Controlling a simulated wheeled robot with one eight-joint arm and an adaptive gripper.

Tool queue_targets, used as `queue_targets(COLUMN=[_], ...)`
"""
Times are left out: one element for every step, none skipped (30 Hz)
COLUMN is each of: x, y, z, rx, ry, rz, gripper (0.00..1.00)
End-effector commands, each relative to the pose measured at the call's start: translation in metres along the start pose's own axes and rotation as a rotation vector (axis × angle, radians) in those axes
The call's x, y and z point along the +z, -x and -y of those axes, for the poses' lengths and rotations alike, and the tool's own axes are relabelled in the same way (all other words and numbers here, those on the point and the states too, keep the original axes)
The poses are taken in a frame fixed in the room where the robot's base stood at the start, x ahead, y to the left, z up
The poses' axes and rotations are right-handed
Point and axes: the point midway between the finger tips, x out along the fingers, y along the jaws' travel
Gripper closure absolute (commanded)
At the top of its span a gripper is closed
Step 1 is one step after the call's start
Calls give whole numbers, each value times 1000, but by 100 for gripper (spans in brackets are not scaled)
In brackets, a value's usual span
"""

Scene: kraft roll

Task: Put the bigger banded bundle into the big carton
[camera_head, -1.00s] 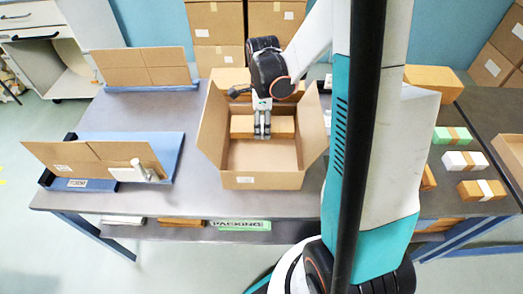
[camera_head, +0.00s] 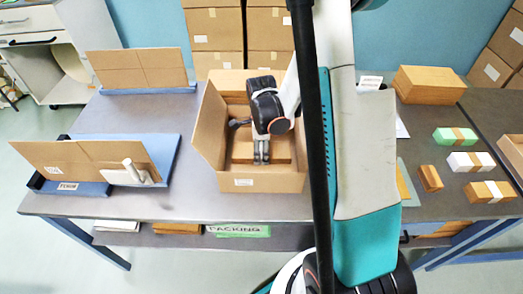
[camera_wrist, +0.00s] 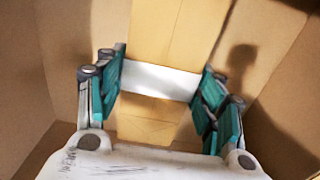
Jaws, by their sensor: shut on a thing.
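The big carton (camera_head: 270,182) stands open on the table in the head view, its flaps spread. My gripper (camera_head: 261,160) reaches down inside it. In the wrist view, my gripper (camera_wrist: 159,92) is shut on the bigger banded bundle (camera_wrist: 165,30), a long tan block with a white band, with one finger on each side at the band. In the head view the bundle (camera_head: 282,148) lies across the inside of the carton, partly hidden by my gripper. Whether it touches the carton floor I cannot tell.
A brown stack (camera_head: 430,80) sits behind. Cardboard pieces on blue trays (camera_head: 170,150) are at left.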

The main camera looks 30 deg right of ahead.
Motion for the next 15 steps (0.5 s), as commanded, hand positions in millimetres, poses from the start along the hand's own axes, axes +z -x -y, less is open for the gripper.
queue_targets(x=[0, 0, 0, 0, 0, 0, 0, 0, 0, 0, 0, 0, 0, 0, 0], y=[1, 1, 1, 0, -1, -2, -3, -3, -2, -2, -2, -2, -2, -2, -2], z=[0, 0, 0, 0, 0, 0, 0, 0, 0, 0, 0, 0, 0, 0, 0], rx=[0, 0, 0, 0, 0, 0, 0, 0, 0, 0, 0, 0, 0, 0, 0], ry=[0, 0, 0, 0, 0, 0, 0, 0, 0, 0, 0, 0, 0, 0, 0], rz=[0, 0, 0, 0, 0, 0, 0, 0, 0, 0, 0, 0, 0, 0, 0], gripper=[67, 67, 67, 67, 67, 67, 67, 33, 24, 18, 18, 18, 18, 18, 18])
